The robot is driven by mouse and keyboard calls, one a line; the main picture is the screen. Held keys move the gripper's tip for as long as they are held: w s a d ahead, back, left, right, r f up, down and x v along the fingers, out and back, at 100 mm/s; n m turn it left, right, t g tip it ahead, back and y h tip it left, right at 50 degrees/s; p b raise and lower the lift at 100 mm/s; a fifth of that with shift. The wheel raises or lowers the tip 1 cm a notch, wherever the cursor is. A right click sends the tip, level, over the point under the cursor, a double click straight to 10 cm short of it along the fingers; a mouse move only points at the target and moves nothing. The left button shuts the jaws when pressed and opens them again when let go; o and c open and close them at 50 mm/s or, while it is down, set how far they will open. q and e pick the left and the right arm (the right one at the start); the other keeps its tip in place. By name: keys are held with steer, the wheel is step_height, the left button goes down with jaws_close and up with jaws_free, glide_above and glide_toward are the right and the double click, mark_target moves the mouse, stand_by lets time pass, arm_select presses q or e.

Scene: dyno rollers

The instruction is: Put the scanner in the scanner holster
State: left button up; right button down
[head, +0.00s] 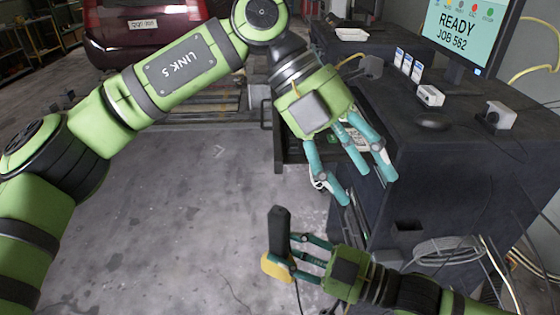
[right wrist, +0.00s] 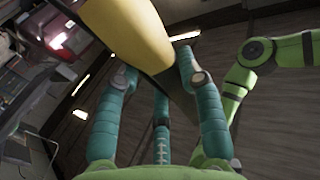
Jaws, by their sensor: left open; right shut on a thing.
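The scanner has a yellow head (head: 276,266) and a dark handle (head: 279,228) that points up in the head view. My right gripper (head: 284,255) is shut on the scanner and holds it above the floor, left of the dark cabinet. In the right wrist view the yellow part (right wrist: 135,35) is between the teal fingers. My left gripper (head: 364,188) is open and empty, fingers pointing down beside the cabinet's left side. A small dark box with an opening (head: 408,227) is on the cabinet's near side. It may be the scanner holster; I cannot tell for sure.
The dark cabinet (head: 460,150) carries a monitor (head: 462,35), a mouse (head: 432,124) and small white boxes (head: 430,96). A coiled cable (head: 448,250) hangs on its near side. A red car (head: 145,30) is at the back. Grey floor (head: 180,220) is open at left.

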mark_target(278, 224)
arm_select(q)
steer(key=a+t+y, duration=0.1)
steer(key=a+y, duration=0.1)
steer(key=a, duration=0.1)
steer(key=a+n+t+y, duration=0.1)
steer(key=a+t+y, duration=0.1)
steer(key=a, duration=0.1)
steer(key=w+a+t+y, duration=0.1)
steer(key=a+y, duration=0.2)
steer(key=a, duration=0.1)
steer(key=shift+f+n, duration=0.1)
steer(key=shift+n, duration=0.3)
steer(key=shift+a+f, duration=0.1)
steer(key=shift+f, duration=0.1)
step_height(278, 224, down, 12)
steer(key=shift+r, duration=0.25)
jaws_close()
arm_select(e)
steer(key=c, duration=0.7)
jaws_free()
